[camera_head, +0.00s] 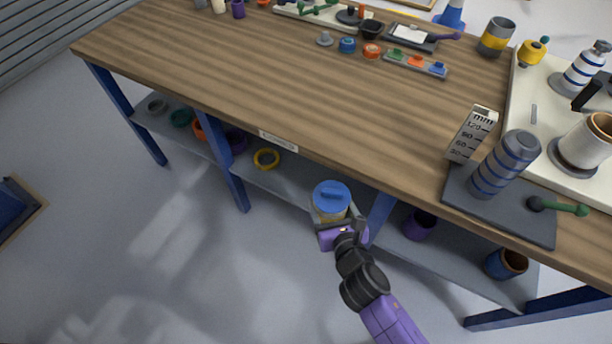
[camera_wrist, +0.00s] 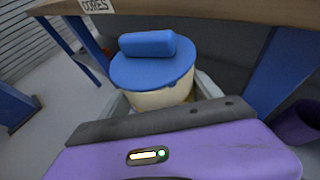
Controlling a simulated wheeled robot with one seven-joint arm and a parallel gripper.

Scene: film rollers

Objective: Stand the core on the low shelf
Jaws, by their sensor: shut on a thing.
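The core (camera_head: 331,204) is a cream and yellow cylinder with a blue disc and a raised blue bar on top. It looks roughly upright. My gripper (camera_head: 342,228) is shut on its lower body; in the wrist view the grey fingers flank the cream side of the core (camera_wrist: 165,98). The low shelf (camera_head: 295,178) is the grey board under the wooden table. The core shows against the shelf's front part, below the table edge. Its base is hidden by my gripper, so I cannot tell whether it touches the shelf.
A yellow ring (camera_head: 266,158) lies on the shelf to the left. A purple cup (camera_head: 419,224) and a blue-brown cup (camera_head: 506,263) stand to the right. A blue table leg (camera_head: 381,213) is close on the core's right. The tabletop edge carries a "CORES" label (camera_wrist: 97,6).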

